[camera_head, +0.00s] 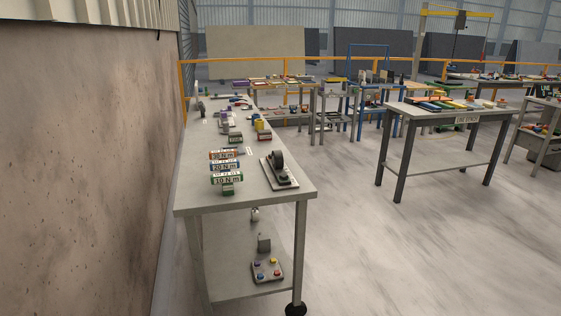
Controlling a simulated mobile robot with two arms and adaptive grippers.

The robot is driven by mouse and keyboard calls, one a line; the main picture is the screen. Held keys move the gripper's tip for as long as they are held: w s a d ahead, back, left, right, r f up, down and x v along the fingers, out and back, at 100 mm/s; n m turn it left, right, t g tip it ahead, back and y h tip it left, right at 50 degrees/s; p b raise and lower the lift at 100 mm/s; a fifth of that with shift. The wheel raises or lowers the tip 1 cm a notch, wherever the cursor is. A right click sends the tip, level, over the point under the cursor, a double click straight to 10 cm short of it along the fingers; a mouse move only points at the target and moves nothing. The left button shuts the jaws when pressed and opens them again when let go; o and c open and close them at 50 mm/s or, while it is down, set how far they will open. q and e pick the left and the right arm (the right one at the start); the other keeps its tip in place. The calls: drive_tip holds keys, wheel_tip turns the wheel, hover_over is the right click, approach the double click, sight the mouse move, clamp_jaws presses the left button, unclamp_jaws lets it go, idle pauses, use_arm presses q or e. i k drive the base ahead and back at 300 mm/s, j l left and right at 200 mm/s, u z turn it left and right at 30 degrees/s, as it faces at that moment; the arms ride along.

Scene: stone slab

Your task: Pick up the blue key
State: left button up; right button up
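I cannot make out a blue key for certain at this size. The near grey workbench (262,198) stands just ahead, beside the wall on the left. Near its front is a stack of labels: an orange one on top, a blue "20 N m" label (227,167) in the middle and a green "10 N m" label (227,179) below. Farther back on the bench are small items, among them a purple-blue object (223,115), too small to identify. Neither of my grippers is in view.
A dark round device on a plate (279,170) sits at the bench's right edge. A button box (267,270) lies on its lower shelf. Another table (455,115) with flat coloured items stands to the right. The floor (400,250) between is clear.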

sight(223, 166)
drive_tip(key=i+j, duration=0.2)
drive_tip(key=k+l, duration=0.35)
drive_tip(key=i+l+u, duration=0.25)
drive_tip(key=i+l, duration=0.45)
drive_tip(key=i+l+u, duration=0.2)
drive_tip(key=i+l, duration=0.45)
drive_tip(key=l, duration=0.2)
